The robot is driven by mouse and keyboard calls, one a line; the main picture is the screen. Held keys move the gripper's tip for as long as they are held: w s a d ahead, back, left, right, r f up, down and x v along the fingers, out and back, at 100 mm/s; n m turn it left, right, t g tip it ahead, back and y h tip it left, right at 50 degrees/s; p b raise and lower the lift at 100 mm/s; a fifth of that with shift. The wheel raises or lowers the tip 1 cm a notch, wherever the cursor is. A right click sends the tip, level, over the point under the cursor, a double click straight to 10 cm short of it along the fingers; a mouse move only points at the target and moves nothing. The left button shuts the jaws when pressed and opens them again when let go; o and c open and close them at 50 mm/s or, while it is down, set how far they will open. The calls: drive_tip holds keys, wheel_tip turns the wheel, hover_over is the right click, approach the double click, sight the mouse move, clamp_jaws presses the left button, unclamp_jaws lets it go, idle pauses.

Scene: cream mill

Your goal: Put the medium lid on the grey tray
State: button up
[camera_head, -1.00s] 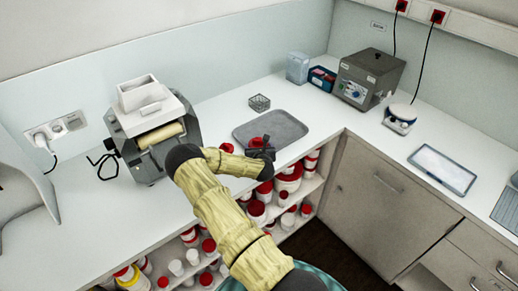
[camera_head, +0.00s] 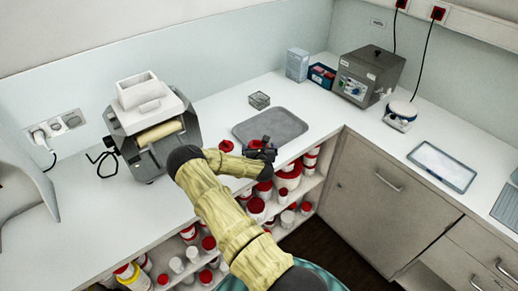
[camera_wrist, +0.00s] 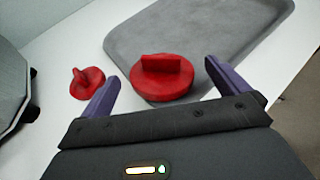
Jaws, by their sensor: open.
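Two red lids with raised grips show in the wrist view. The larger lid (camera_wrist: 162,78) is between my fingers and overlaps the near corner of the grey tray (camera_wrist: 205,30); gaps show on both sides of it. The smaller lid (camera_wrist: 87,83) is on the white counter to the left, off the tray. My gripper (camera_wrist: 160,72) is open, its two purple fingers apart around the larger lid, not touching it. In the head view, my gripper (camera_head: 262,149) is at the front edge of the grey tray (camera_head: 272,126), partly hiding the larger lid.
A grey mill (camera_head: 150,125) stands left of the tray. A small clear dish (camera_head: 259,100) sits behind the tray. A grey box device (camera_head: 368,76) and a small scale (camera_head: 400,115) stand to the right. Red-capped jars (camera_head: 288,178) fill the shelves below the counter.

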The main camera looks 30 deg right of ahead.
drive_tip(key=shift+r, duration=0.1)
drive_tip(key=shift+r+p, duration=0.2)
drive_tip(key=shift+p, duration=0.1)
drive_tip(key=b+v, duration=0.3)
drive_tip(key=v, duration=0.9)
